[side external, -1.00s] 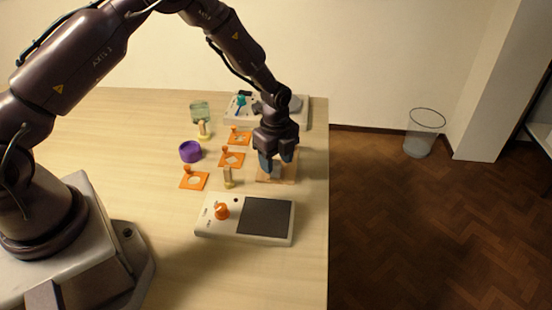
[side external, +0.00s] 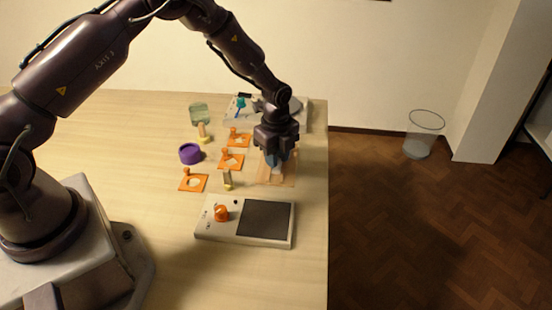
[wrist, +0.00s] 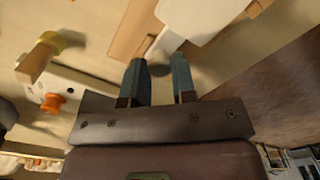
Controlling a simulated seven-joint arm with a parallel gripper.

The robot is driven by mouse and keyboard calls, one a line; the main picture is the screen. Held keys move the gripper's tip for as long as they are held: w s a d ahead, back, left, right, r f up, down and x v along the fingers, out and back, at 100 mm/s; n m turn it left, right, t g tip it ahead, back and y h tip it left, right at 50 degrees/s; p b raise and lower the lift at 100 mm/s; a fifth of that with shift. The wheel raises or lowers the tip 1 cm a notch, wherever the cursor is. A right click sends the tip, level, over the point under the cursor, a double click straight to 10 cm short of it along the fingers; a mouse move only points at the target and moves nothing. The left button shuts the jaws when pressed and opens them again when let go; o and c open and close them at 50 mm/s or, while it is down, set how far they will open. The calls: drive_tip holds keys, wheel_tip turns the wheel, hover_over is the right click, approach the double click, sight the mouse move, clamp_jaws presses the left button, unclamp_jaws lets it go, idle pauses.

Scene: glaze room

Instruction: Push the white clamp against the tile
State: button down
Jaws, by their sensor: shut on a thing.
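My gripper (side external: 277,159) is low over a light wooden board (side external: 262,180) near the table's right edge. Its two blue-grey fingers are closed in on the white clamp (side external: 277,173), which shows only as a small pale patch below them.
Orange plates with knobs (side external: 231,160), a purple ring (side external: 190,153) and a small yellow-based post (side external: 228,180) stand to the left. A white box with a dark pad and orange knob (side external: 243,221) is in front. Another device (side external: 293,117) stands behind.

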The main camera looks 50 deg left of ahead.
drive_tip(key=c, duration=0.9)
unclamp_jaws()
drive_tip(key=shift+c, duration=0.2)
wheel_tip(320, 180, up, 13)
